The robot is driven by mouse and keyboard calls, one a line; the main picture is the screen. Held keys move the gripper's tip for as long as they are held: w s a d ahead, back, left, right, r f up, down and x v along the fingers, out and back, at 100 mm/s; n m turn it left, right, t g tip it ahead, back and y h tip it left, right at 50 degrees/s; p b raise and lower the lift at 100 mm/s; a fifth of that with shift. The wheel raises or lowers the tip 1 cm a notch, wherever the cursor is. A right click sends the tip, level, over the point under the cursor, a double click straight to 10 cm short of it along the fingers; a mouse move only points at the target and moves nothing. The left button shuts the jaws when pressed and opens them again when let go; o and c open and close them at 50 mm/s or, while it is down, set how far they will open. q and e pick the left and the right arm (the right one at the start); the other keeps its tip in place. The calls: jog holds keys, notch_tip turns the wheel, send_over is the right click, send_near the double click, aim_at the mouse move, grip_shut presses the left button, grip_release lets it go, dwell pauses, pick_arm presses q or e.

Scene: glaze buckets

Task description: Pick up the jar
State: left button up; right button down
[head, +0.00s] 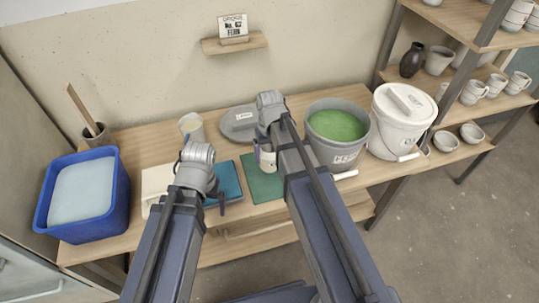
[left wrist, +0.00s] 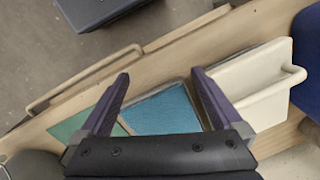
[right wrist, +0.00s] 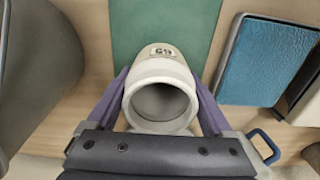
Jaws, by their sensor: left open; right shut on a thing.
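The jar (right wrist: 160,95) is pale grey-white with a round open mouth and a small label on its side, seen from above in the right wrist view. My right gripper (right wrist: 161,78) is shut on it, with one finger on each side. In the head view the jar (head: 267,158) is partly hidden behind my right arm, by the green mat (head: 263,188). I cannot tell whether its base touches the table. My left gripper (left wrist: 160,75) is open and empty, above the front of the table near the blue tile (left wrist: 160,112).
A bucket of green glaze (head: 336,125) and a lidded white bucket (head: 400,125) stand to the right. A grey lid (head: 238,122) lies behind. Shelves with cups (head: 475,92) stand far right.

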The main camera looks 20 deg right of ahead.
notch_tip(320, 180, up, 7)
jog(key=p, duration=0.5)
jog(key=shift+f, duration=0.2)
jog(key=shift+r+p, duration=0.1)
jog(key=shift+p, duration=0.2)
